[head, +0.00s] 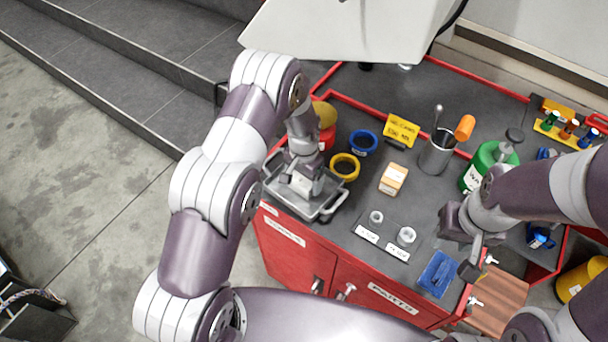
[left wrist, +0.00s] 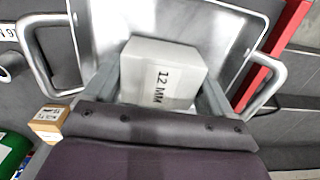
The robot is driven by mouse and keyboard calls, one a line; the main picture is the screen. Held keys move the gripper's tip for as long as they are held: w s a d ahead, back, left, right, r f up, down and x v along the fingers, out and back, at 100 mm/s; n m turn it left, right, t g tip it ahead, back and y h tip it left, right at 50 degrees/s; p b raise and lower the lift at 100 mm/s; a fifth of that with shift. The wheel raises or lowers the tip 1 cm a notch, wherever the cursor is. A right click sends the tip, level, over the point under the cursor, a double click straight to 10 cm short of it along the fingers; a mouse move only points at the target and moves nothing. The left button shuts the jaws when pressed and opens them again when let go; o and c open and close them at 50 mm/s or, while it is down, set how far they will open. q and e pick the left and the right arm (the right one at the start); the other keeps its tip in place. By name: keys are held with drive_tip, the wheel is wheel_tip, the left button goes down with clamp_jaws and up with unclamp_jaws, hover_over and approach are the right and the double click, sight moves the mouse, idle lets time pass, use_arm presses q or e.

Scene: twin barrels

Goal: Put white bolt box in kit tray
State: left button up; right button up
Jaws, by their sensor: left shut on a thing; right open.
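The white bolt box (left wrist: 160,75), marked "12 MM", sits between the fingers of my left gripper (left wrist: 160,95). The grey metal kit tray (left wrist: 98,30) with its two loop handles lies around and beneath the box in the left wrist view. In the head view my left gripper (head: 298,182) points down over the kit tray (head: 325,206) at the cart's left edge, and the arm hides part of the tray. I cannot tell whether the box touches the tray floor. My right gripper (head: 462,245) is open and empty, near the blue box.
An orange-and-white box (head: 393,179), a yellow ring bin (head: 344,166), a blue ring bin (head: 363,142) and a metal cup (head: 436,152) stand right of the tray. Two nuts (head: 406,236) sit by labels near the front. A blue box (head: 438,273) lies front right.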

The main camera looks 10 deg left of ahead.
sight(303, 178)
use_arm(q)
drive_tip(key=shift+f, duration=0.15)
drive_tip(key=o, duration=1.1)
drive_tip(key=shift+s, duration=0.1)
drive_tip(key=shift+o, duration=0.2)
drive_tip(key=shift+r, duration=0.5)
wheel_tip(303, 178, up, 12)
drive_tip(key=f+b, duration=0.1)
drive_tip(key=b, duration=0.2)
drive_tip(key=s+a+r+n, duration=0.2)
drive_tip(key=s+r, duration=0.1)
drive_tip(key=s, duration=0.6)
drive_tip(key=s+a+r+n+t, duration=0.1)
drive_tip(key=s+a+r+n, duration=0.1)
drive_tip(key=s, duration=0.8)
drive_tip(key=shift+a+r+n, duration=0.15)
drive_tip(key=shift+r+n, duration=0.25)
drive_tip(key=shift+r, duration=0.15)
